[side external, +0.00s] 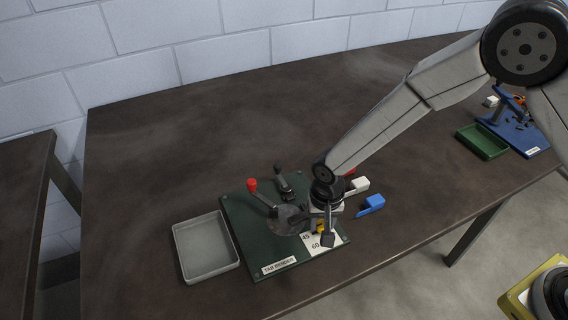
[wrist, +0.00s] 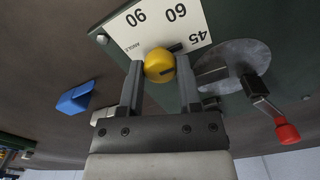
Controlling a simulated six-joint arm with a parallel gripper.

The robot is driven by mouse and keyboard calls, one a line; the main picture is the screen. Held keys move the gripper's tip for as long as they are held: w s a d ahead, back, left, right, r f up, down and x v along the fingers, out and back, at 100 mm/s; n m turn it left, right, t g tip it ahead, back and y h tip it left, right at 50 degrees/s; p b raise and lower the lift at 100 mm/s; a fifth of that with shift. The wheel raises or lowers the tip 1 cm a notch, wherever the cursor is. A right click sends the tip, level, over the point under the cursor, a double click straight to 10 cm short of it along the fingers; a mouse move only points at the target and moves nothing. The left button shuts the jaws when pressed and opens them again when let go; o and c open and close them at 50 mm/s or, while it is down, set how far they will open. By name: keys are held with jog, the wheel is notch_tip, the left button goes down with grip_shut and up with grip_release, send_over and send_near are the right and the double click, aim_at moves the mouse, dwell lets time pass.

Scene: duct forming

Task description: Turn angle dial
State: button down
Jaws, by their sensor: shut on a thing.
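The angle dial is a yellow round knob (wrist: 159,66) with a dark pointer. It sits at the edge of a white angle card (wrist: 178,22) marked 45, 60 and 90. My gripper (wrist: 160,72) is shut on the dial, one finger on each side, in the wrist view. The dark pointer lies on the card, on the side of the 60 and 45 marks. In the side external view the yellow dial (side external: 320,230) is partly hidden by my gripper (side external: 326,235). The dial is on the green tube bender board (side external: 245,235).
A red-knobbed lever (side external: 252,185) rises from the bender beside a grey round plate (wrist: 232,66). A grey tray (side external: 206,247) stands left of the board. A blue block (side external: 371,204) and a white block (side external: 357,185) lie right of it. A green bin (side external: 482,141) is farther right.

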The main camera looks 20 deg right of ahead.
aim_at(323, 223)
jog(key=shift+m, duration=0.3)
jog(key=shift+c, duration=1.4)
grip_release()
jog(key=shift+r, duration=3.9)
jog(key=shift+d, duration=0.1)
